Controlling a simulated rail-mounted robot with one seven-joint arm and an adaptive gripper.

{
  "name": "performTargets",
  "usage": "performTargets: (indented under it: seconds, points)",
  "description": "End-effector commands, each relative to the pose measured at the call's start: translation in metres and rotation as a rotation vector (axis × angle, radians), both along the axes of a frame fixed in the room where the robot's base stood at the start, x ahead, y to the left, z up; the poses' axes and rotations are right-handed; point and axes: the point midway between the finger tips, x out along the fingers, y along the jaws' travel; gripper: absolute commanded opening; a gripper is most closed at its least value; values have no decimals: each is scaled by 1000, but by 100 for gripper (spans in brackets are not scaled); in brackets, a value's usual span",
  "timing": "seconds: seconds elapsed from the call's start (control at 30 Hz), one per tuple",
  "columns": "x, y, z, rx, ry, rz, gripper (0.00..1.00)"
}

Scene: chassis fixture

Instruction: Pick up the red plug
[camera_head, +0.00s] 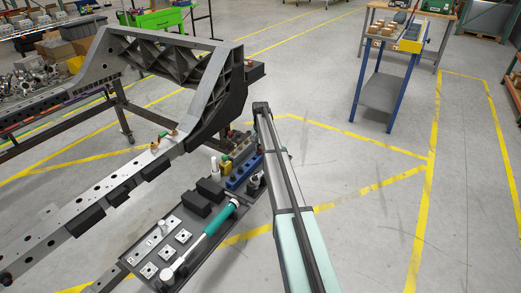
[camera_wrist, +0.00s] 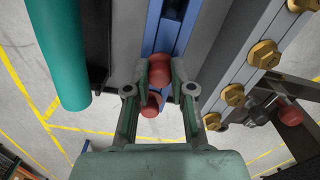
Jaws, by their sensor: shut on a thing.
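In the wrist view my gripper (camera_wrist: 161,71) is shut on a red plug (camera_wrist: 159,72), which sits between the two fingertips. The held plug is over or at the blue rack (camera_wrist: 172,32); I cannot tell if it is still seated. A second red plug (camera_wrist: 151,106) shows between the fingers, lower in the picture. Another red plug (camera_wrist: 291,115) is at the right, beside a dark metal part. In the head view the blue rack (camera_head: 243,172) stands at the end of the dark tray; my fingers are not clear there.
A teal-handled tool (camera_head: 220,216) lies on the dark tray (camera_head: 200,253), and its handle shows close to my gripper in the wrist view (camera_wrist: 60,50). Several brass bolts (camera_wrist: 232,95) line a grey block at right. The grey chassis frame (camera_head: 205,95) stands left.

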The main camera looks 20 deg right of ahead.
Motion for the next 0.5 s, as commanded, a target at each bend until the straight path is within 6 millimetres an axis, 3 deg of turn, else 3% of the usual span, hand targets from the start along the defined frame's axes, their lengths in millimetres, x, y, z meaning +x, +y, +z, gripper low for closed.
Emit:
performTargets:
  seconds: [0.27,0.5]
  points:
    - [0,0,27,0,-1,0,9]
    - [0,0,83,-1,-2,0,9]
